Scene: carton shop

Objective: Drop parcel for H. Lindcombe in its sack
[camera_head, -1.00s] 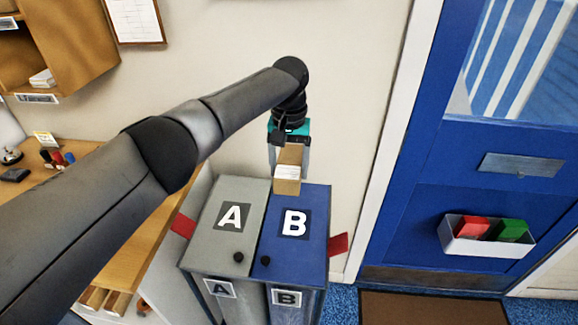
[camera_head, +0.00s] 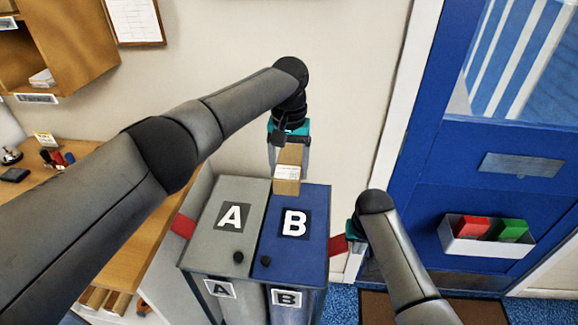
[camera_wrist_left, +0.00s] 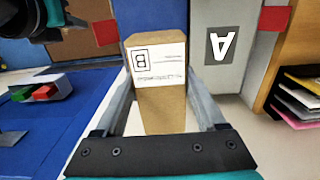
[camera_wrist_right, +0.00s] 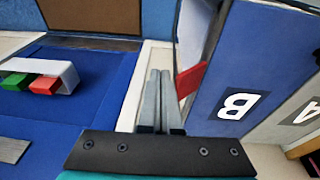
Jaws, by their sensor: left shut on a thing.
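My left gripper (camera_head: 289,160) is shut on a brown carton parcel (camera_head: 287,180) with a white label, held above the back of the blue lid marked B (camera_head: 312,222). In the left wrist view the parcel's label (camera_wrist_left: 156,68) shows a boxed letter B upside down; its finer print is unreadable. The grey lid marked A (camera_head: 215,240) is beside the blue one, and both are down.
A second red tab (camera_head: 183,226) sticks out on the A side. A wooden counter (camera_head: 150,255) stands at the left. A blue door (camera_head: 440,165) with a white tray (camera_head: 463,243) is at the right, with a brown mat (camera_head: 375,305) before it.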

